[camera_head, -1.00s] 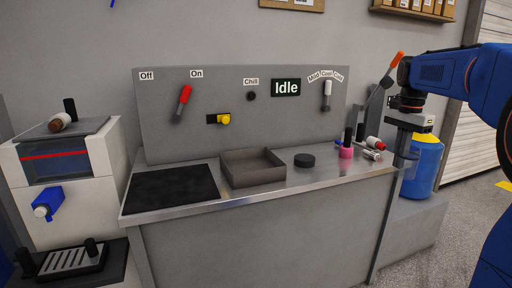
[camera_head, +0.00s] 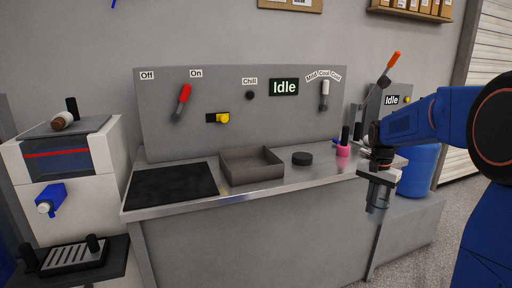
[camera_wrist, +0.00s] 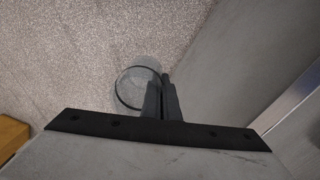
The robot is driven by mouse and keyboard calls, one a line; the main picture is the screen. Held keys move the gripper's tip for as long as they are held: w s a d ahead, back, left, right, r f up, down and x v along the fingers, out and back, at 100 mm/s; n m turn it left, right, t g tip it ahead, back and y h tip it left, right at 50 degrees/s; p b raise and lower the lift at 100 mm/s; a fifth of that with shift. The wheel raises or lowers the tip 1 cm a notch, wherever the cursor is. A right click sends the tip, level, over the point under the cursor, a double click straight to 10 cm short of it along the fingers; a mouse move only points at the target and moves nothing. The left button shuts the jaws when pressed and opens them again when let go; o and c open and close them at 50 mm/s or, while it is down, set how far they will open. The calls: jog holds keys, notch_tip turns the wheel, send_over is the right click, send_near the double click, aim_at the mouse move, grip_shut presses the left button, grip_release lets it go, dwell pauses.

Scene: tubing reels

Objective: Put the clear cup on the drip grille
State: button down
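The clear cup (camera_head: 377,200) hangs below my gripper (camera_head: 379,185) in front of the right end of the counter. In the wrist view the round clear cup (camera_wrist: 136,88) shows beside the dark fingers (camera_wrist: 162,100), which are close together and appear shut on its wall. The floor shows beneath it. The drip grille (camera_head: 73,258), a dark tray with pale slats and two black posts, sits low at the far left, under the blue tap (camera_head: 49,200) of the white dispenser. It is far from my gripper. Nothing stands on its slats.
The steel counter (camera_head: 290,185) lies between, with a black mat (camera_head: 170,187), an open grey tray (camera_head: 251,166), a black puck (camera_head: 302,158) and a pink item (camera_head: 343,151). A panel with levers stands behind. A blue cylinder (camera_head: 418,170) stands at the right.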

jog(key=w+a+f+n, duration=0.2)
jog(key=a+f+n, duration=0.1)
jog(key=f, duration=1.1)
jog(key=w+a+f+n, duration=0.2)
jog(key=a+f+n, duration=0.1)
jog(key=f, duration=1.2)
jog(key=w+a+f+n, duration=0.3)
jog(key=a+f, duration=0.1)
jog(key=f, duration=1.1)
jog(key=shift+a+f+n, duration=0.2)
jog(key=shift+f+n, duration=0.05)
jog(key=shift+n, duration=0.15)
jog(key=shift+d, duration=0.1)
